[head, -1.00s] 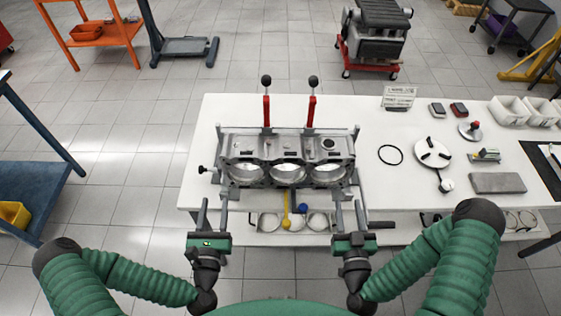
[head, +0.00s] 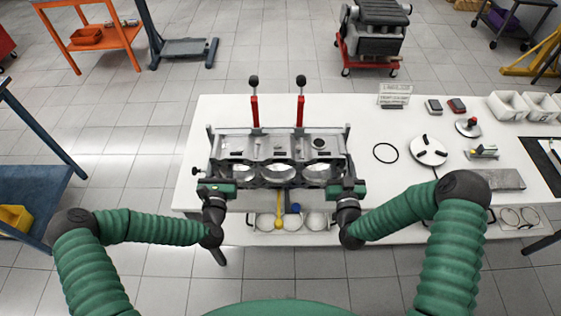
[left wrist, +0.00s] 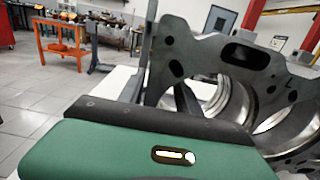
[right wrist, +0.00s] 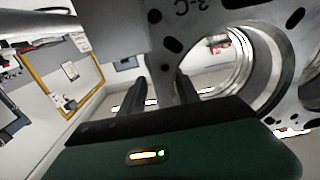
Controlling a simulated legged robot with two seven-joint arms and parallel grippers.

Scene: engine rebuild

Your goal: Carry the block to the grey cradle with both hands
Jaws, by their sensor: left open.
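The grey engine block (head: 262,147) with three large round bores lies on the white table. Grey metal posts (head: 347,131) of a fixture rise at its ends; I cannot tell whether this is the grey cradle. My left gripper (head: 217,181) is open at the block's front left end. My right gripper (head: 346,184) is at the front right end, its fingers apart. The block's face and bores fill much of the left wrist view (left wrist: 215,57) and right wrist view (right wrist: 262,45), close beyond the gripper bodies. Fingertip contact is hidden.
Two red levers (head: 299,110) with black knobs stand behind the block. On the right lie a black ring (head: 385,153), a round plate (head: 428,150), a grey slab (head: 501,179) and white bins (head: 507,106). A lower shelf holds round parts and a yellow item (head: 266,217).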

